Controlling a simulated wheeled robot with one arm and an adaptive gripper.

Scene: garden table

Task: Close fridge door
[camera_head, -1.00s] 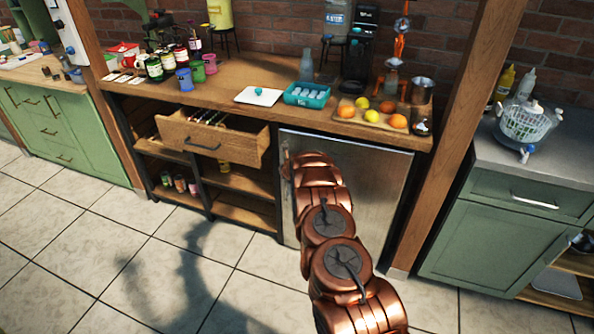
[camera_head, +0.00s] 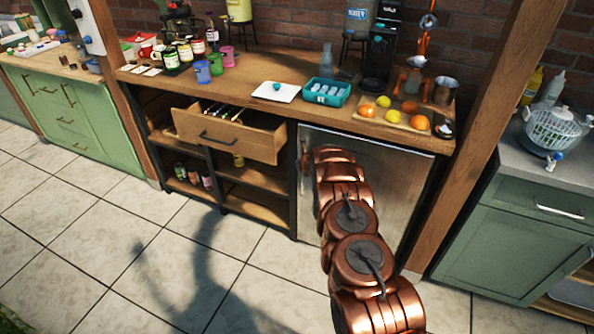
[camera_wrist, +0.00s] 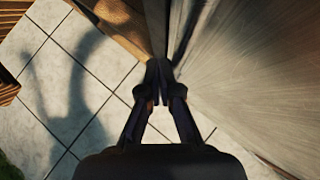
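The fridge door (camera_head: 395,178) is a brushed steel panel under the right part of the wooden counter. It looks shut or nearly shut in the head view, and my copper arm covers its left part. In the wrist view the steel door (camera_wrist: 250,70) fills the right side, with a dark strip along its left edge. My gripper (camera_wrist: 160,88) points at that edge, low over the tiles. Its fingertips are together, with nothing visible held between them. I cannot tell whether they touch the door. In the head view the fingers are hidden behind my arm.
An open wooden drawer (camera_head: 228,135) juts out left of the fridge, above open shelves (camera_head: 255,205). A wooden post (camera_head: 470,150) and a green cabinet (camera_head: 510,245) stand to the right. The tiled floor (camera_head: 110,240) in front is clear.

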